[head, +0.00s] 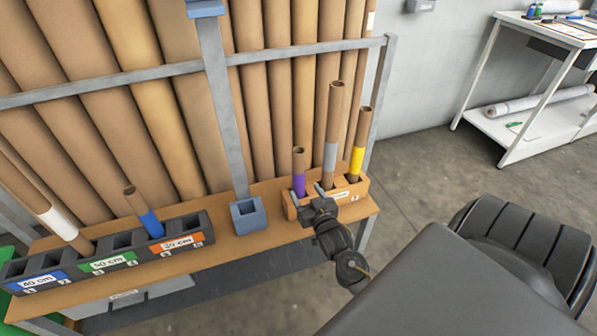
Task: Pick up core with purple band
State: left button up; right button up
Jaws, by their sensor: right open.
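The core with the purple band (299,184) stands upright in the wooden holder (292,212) at the right end of the bench. It is a short brown tube with the purple band low on it. My right gripper (312,193) is open, just right of and in front of this core, close to the band. I cannot tell whether a finger touches it. The gripper hides part of the holder's front. My left gripper is not in view.
A grey-banded core (330,153) and a yellow-banded core (357,160) stand close by in the same holder. A blue-grey post (222,100) with a square socket stands left. A dark rack (103,264) holds blue- and white-banded cores. Tall brown rolls stand behind.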

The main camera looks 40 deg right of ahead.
aim_at(297, 164)
jog(key=shift+t+h, duration=0.3)
jog(key=shift+t, duration=0.1)
jog(key=x, duration=0.4)
jog(key=r+x, duration=0.1)
jog(key=x, duration=0.3)
jog(key=d+r+x, duration=0.1)
jog(key=x, duration=0.3)
jog(key=shift+s, duration=0.25)
jog(key=c, duration=1.4)
